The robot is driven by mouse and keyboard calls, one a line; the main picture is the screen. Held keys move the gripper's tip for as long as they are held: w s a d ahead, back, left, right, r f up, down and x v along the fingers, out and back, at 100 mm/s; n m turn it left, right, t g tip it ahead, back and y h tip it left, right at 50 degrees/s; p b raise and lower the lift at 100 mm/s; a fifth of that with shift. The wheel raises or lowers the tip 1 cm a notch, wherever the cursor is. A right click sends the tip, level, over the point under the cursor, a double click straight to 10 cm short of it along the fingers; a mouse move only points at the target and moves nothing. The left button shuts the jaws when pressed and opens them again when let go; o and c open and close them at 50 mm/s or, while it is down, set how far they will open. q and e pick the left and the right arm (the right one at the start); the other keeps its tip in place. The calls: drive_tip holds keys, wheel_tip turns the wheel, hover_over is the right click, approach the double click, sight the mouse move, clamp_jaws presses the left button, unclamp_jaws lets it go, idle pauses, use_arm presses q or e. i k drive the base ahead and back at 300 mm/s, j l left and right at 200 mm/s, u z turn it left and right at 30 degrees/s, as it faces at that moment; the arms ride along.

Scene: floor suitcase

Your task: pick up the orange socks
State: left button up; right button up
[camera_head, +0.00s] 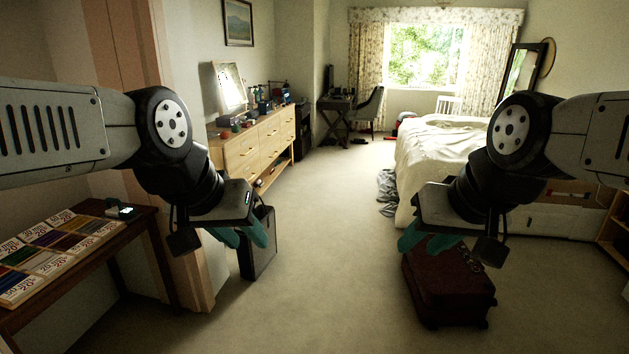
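I cannot make out any orange socks in the head view. A dark red suitcase (450,291) lies on the carpet at the lower right, with small dark items on its top near the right gripper. My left gripper (243,238) has teal fingers that look apart, with nothing seen between them. It hangs in front of a dark upright case (260,256). My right gripper (424,242) also has its teal fingers apart and looks empty. It appears above the suitcase and hides part of its far edge.
A bed (440,160) stands at the right, with grey cloth (387,190) on the floor beside it. A wooden dresser (245,156) lines the left wall. A brown table (141,226) with colourful packets (50,250) is at lower left. The middle carpet (335,230) is clear.

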sight(225, 135)
drive_tip(key=i+l, duration=0.1)
drive_tip(key=i, duration=1.95)
drive_tip(key=i+j, duration=0.1)
drive_tip(key=i, duration=2)
drive_tip(key=i+l+u, duration=0.2)
drive_tip(key=i, duration=0.95)
drive_tip(key=i+u, duration=0.25)
drive_tip(key=u, duration=0.2)
drive_tip(key=i+u, duration=0.3)
drive_tip(key=u, duration=0.15)
drive_tip(key=i+l+u, duration=0.2)
drive_tip(key=u, duration=0.2)
drive_tip(key=i+u, duration=0.2)
drive_tip(key=u, duration=0.2)
drive_tip(key=i+l+u, duration=0.1)
drive_tip(key=u, duration=0.35)
drive_tip(key=i+l+u, duration=0.2)
drive_tip(key=u, duration=0.2)
drive_tip(key=i+l+u, duration=0.1)
drive_tip(key=u, duration=0.3)
drive_tip(key=i+l+u, duration=0.2)
drive_tip(key=l+u, duration=0.15)
